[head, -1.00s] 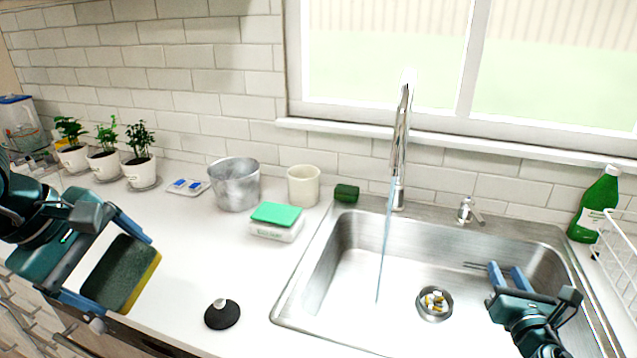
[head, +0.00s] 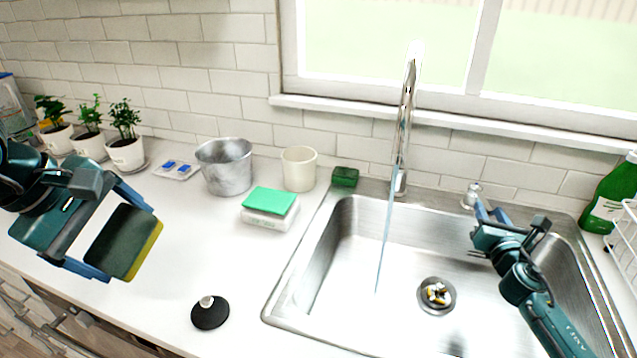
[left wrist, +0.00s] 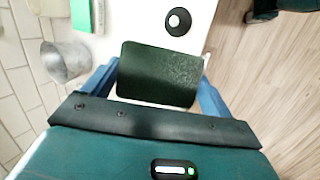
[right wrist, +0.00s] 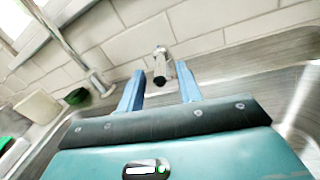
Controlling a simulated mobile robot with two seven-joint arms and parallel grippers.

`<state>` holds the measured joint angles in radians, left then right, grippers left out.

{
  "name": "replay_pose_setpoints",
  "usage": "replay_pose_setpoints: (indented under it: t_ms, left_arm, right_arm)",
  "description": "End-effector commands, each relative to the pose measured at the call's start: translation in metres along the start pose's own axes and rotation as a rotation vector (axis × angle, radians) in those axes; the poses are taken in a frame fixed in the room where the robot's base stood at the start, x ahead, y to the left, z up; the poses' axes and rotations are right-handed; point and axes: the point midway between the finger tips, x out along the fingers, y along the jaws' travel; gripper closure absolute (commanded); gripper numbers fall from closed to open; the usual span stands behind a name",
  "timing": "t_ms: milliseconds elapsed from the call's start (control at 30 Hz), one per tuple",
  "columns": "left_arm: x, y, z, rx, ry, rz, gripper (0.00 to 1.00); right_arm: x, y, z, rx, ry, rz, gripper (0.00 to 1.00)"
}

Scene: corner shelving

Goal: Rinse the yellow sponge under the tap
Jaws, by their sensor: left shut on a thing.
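The yellow sponge (head: 128,243), with a dark green scouring face and a yellow edge, is held over the counter at the left. My left gripper (head: 112,232) is shut on it, and the left wrist view shows the green face (left wrist: 160,75) between the fingers. The chrome tap (head: 405,125) stands behind the sink (head: 335,270), and a thin water stream (head: 385,245) runs from it into the basin. My right gripper (head: 482,212) is open near the tap lever (head: 471,193). In the right wrist view the lever (right wrist: 161,66) appears between the open fingers, apparently not touched.
A drain (head: 437,296) with scraps sits in the basin. A dark green block (head: 345,177), cream cup (head: 299,168), metal pot (head: 225,167), green-topped box (head: 270,207) and black stopper (head: 210,312) stand left of the sink. A green bottle (head: 612,195) and white rack are at right.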

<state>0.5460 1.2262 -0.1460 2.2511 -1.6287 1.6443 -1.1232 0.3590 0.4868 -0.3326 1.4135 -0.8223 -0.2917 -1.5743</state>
Motion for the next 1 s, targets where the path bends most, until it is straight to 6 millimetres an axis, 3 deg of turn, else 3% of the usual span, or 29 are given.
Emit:
replay_pose_setpoints:
  t_ms: [200,533,1000]
  left_arm:
    - [0.003,-0.001,0.0,0.0,0.0,0.0,0.33]
    - [0.003,-0.001,0.0,0.0,0.0,0.0,0.33]
    - [0.003,-0.001,0.0,0.0,0.0,0.0,0.33]
  right_arm:
    - [0.02,0.0,0.0,0.001,0.0,-0.001,0.65]
    - [0.022,0.0,0.0,0.0,0.0,0.0,0.65]
    - [0.022,0.0,0.0,0.0,0.001,0.0,1.0]
